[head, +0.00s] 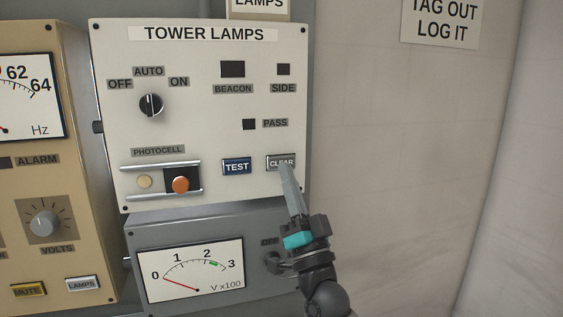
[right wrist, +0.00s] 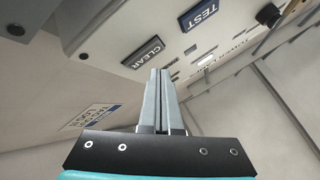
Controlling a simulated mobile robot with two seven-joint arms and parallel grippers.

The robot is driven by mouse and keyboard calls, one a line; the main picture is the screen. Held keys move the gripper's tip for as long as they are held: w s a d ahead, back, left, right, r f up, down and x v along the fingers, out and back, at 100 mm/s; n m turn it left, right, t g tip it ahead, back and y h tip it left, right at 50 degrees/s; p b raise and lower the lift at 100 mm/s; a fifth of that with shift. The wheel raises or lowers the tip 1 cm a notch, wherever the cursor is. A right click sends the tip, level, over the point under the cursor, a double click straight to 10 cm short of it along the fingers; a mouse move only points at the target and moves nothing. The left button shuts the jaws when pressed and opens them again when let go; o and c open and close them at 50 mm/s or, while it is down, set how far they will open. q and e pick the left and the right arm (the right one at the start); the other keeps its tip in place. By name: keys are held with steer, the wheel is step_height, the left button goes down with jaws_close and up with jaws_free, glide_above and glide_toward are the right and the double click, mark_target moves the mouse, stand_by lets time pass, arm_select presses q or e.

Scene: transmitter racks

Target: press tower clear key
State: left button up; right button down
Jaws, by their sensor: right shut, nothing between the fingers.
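In the right wrist view the shut fingers (right wrist: 160,72) point at the panel, close to the CLEAR key (right wrist: 143,52), with the TEST key (right wrist: 200,16) farther off. I cannot tell whether the tips touch the key. My left gripper is not in view.
Below the panel is a grey meter box (head: 190,270) with a knob (head: 272,262) close to my right gripper. A tan panel (head: 60,200) with MUTE and LAMPS keys stands at left. The selector knob (head: 151,104) sticks out.

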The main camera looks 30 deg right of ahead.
steer(key=s, duration=0.2)
steer(key=s+a+p, duration=0.1)
steer(key=s, duration=0.1)
steer(key=shift+s, duration=0.15)
steer(key=shift+y, duration=0.3)
stand_by(0.5)
